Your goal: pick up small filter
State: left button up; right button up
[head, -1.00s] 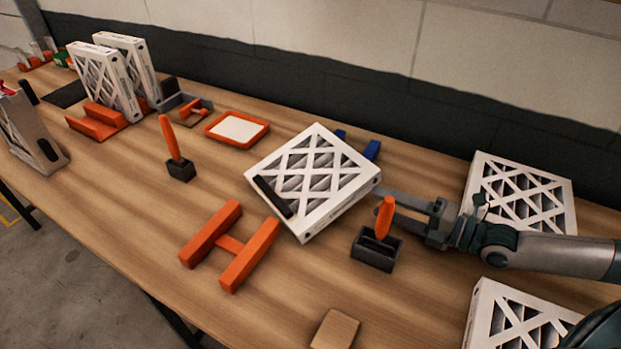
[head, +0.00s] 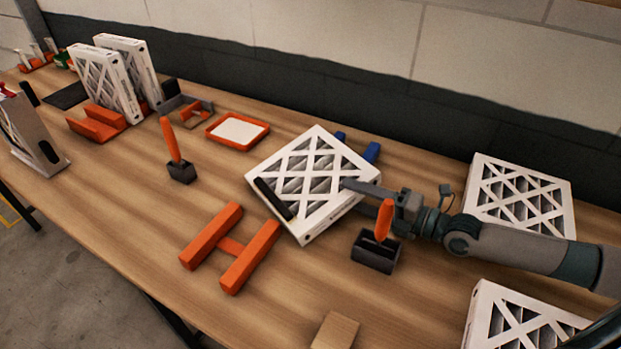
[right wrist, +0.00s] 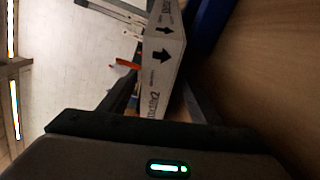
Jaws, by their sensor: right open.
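The small filter (head: 308,180), a white box with a lattice face, lies tilted near the middle of the table, partly over a blue holder (head: 371,152). A black strip shows on its left edge. My right gripper (head: 358,194) is open at the filter's right edge; one finger shows over the top face near that edge, the other is mostly hidden. In the right wrist view the filter's narrow side (right wrist: 163,55), printed with arrows, stands between the two fingers. Contact cannot be told. My left gripper is not in view.
A black block with an orange handle (head: 376,251) stands close below my right gripper. An orange H-shaped stand (head: 231,248) lies in front of the filter. Other filters lie at the right (head: 519,197) and stand at the back left (head: 97,83). An orange-rimmed tray (head: 237,131) lies behind.

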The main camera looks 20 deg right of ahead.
aim_at(339, 187)
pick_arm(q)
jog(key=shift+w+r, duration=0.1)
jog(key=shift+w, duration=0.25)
pick_arm(e)
jog(key=shift+w+a+r, duration=0.1)
jog(key=shift+w+a, duration=0.1)
jog(key=shift+w, duration=0.25)
jog(key=p+x, duration=0.1)
jog(key=x, duration=0.2)
jog(key=shift+w+r, duration=0.15)
jog(key=shift+r, duration=0.05)
jog(key=shift+w+a+p, duration=0.2)
jog(key=shift+w+p, duration=0.05)
jog(key=shift+p, duration=0.05)
jog(key=shift+w+a+f, duration=0.15)
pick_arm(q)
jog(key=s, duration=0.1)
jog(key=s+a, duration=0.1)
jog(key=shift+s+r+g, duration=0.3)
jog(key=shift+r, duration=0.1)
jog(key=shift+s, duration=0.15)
pick_arm(e)
jog(key=c, duration=1.2)
